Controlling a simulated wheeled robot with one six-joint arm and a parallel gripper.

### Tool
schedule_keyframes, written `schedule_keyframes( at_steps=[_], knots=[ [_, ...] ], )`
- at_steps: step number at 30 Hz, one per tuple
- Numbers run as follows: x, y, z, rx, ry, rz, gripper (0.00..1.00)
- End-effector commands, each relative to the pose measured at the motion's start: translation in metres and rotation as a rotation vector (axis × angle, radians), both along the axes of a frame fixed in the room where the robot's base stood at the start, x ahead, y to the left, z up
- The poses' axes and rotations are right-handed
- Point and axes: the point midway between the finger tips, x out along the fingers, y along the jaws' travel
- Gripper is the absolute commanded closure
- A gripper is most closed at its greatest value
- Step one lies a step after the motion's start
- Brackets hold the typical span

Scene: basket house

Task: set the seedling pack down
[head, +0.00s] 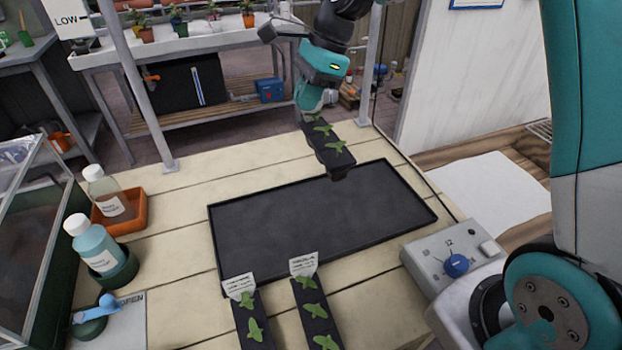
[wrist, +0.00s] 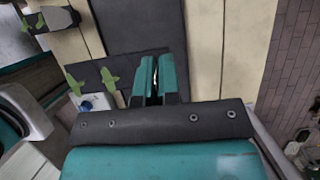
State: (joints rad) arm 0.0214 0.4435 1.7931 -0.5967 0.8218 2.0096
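The seedling pack (head: 327,154), a narrow black strip with small green seedlings, hangs from my gripper (head: 312,108) at the far edge of the black tray (head: 320,210). Its near end overlaps the tray's far rim in the head view; I cannot tell whether it touches. In the wrist view my gripper's teal fingers (wrist: 157,80) are close together at one end of the dark pack (wrist: 125,64), which stretches left with its leaves showing. The tray is empty. Two more packs with white labels, one at left (head: 243,322) and one at right (head: 318,322), lie at the tray's near side.
A grey box with a blue knob (head: 456,264) stands right of the tray. Two bottles, one clear (head: 111,196) and one blue (head: 95,246), stand at left beside a glass case (head: 35,235). A frame post (head: 373,60) rises behind the table. White paper (head: 492,192) lies at right.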

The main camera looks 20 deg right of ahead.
Motion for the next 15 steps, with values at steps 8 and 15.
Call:
schedule_keyframes(
  at_steps=[8, 15],
  knots=[
    [-0.001, 0.001, -0.08, -0.001, 0.005, 0.003, 1.0],
    [0.0, 0.0, -0.111, -0.001, 0.0, 0.002, 1.0]
  ],
)
